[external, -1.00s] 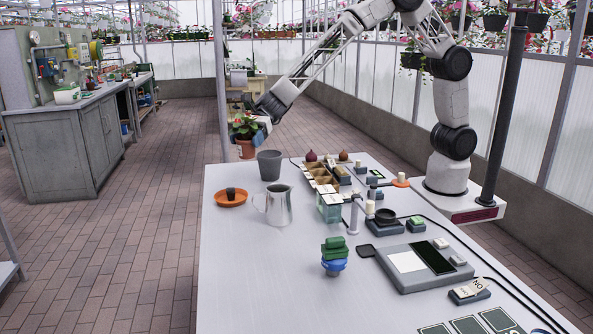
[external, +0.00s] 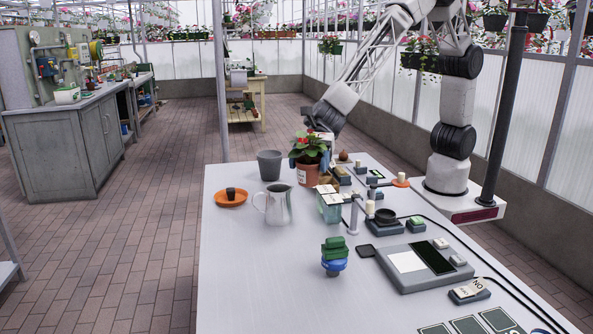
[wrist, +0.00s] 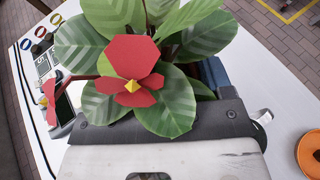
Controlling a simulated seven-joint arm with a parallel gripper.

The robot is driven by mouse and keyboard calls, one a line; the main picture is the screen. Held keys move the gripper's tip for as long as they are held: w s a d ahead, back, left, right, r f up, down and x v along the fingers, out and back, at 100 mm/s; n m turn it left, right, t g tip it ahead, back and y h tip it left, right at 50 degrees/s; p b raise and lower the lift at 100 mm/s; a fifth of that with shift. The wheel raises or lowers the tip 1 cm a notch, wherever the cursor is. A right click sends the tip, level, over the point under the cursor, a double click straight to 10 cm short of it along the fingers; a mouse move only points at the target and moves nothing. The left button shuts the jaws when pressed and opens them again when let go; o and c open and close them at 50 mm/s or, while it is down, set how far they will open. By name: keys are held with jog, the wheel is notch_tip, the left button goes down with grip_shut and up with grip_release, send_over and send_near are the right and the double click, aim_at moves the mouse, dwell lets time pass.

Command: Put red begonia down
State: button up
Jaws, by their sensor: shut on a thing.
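The red begonia (external: 310,149) has red flowers, green leaves and a terracotta pot (external: 307,175) with a pale label. My gripper (external: 325,146) is shut on it, coming from behind and partly hidden by the leaves. The plant is upright over the far part of the white table, in front of the seed tray area; whether the pot touches anything below, I cannot tell. In the wrist view the begonia's leaves and a large red flower (wrist: 132,82) fill the upper middle and hide the fingertips and pot.
A grey pot (external: 269,165), a metal pitcher (external: 279,205) and an orange saucer (external: 231,198) with a small dark pot stand to the left. The table's front left (external: 245,270) is clear.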

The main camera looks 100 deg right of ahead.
jog(key=s+a+f+n+g+y, duration=0.1)
jog(key=s+a, duration=0.9)
jog(key=s, duration=0.3)
jog(key=s+a+f+n+g, duration=0.1)
jog(key=s+a, duration=0.9)
jog(key=s, duration=0.4)
jog(key=f, duration=0.9)
jog(key=shift+w+d+f, duration=0.1)
jog(key=shift+w+d, duration=0.1)
jog(key=shift+f, duration=0.3)
jog(key=shift+w+a, duration=0.1)
jog(key=w+a, duration=0.3)
jog(key=a, duration=0.1)
jog(key=w+a+f, duration=0.1)
jog(key=w+a, duration=0.2)
jog(key=a, duration=0.1)
jog(key=w+a, duration=0.4)
jog(key=shift+w+f, duration=0.1)
jog(key=shift+f, duration=0.15)
jog(key=shift+f, duration=0.1)
jog(key=shift+f, duration=1.65)
